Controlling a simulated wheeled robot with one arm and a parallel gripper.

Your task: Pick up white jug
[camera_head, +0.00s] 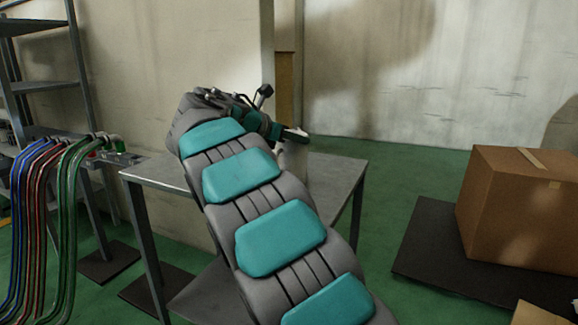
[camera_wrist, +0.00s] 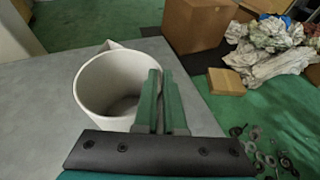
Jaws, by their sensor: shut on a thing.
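The white jug (camera_wrist: 106,80) stands upright, open at the top, in the left half of the wrist view. Its spout points toward the far side. My gripper (camera_wrist: 155,84) is at the jug's right side, its green fingers close together and shut on the jug there. The exact gripped part is hidden by the fingers. In the head view my gripper (camera_head: 294,134) is over the grey metal table (camera_head: 338,172), with the jug (camera_head: 294,160) partly visible below it, mostly hidden behind my arm. I cannot tell whether the jug touches the table.
A large cardboard box (camera_head: 520,205) stands on a dark mat (camera_head: 425,245) at right. Hoses (camera_head: 70,190) hang near a metal shelf (camera_head: 45,85) at left. A wall is behind the table. The wrist view shows crumpled sheets (camera_wrist: 262,48) and small round parts on the green floor.

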